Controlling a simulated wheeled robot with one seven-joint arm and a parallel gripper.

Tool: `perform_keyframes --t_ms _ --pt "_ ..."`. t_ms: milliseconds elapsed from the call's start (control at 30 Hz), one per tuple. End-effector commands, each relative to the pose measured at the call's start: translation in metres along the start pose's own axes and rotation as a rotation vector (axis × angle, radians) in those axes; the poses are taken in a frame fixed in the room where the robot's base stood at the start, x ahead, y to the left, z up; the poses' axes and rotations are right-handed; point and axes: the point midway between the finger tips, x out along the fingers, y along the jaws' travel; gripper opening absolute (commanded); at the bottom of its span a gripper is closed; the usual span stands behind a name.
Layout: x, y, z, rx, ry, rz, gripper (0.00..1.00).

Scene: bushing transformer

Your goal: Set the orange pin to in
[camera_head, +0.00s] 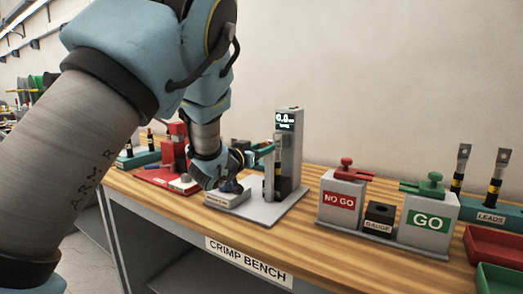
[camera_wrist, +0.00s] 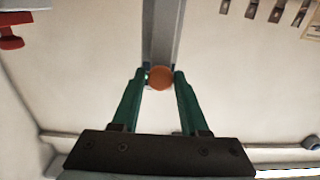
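The orange pin (camera_wrist: 160,78) shows in the wrist view as a round orange end in front of a grey upright post (camera_wrist: 163,30). My gripper (camera_wrist: 160,80) has its two green fingers on either side of it. The pin nearly fills the gap between the fingertips. I cannot tell whether both fingers press on it. In the head view my gripper (camera_head: 262,153) reaches from the left to the upright tester column (camera_head: 290,150) with the lit display. The pin is hidden there, and how deep it sits cannot be seen.
The column stands on a pale base plate (camera_head: 258,212) on the wooden bench (camera_head: 310,250). Right of it are the NO GO block (camera_head: 341,200), a dark gauge block (camera_head: 378,215) and the GO block (camera_head: 429,220). A red device (camera_head: 172,158) stands behind my arm at the left.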

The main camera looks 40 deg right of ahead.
Motion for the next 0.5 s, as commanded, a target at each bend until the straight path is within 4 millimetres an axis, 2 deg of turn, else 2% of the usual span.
perform_keyframes --t_ms 33,200,500 --pt "0.0 0.0001 0.0 0.0 0.0 0.0 0.51" --pt "0.0 -0.0001 -0.0002 0.0 0.001 0.0 0.69" --pt "-0.0028 -0.0006 -0.0002 -0.001 0.002 -0.001 0.69"
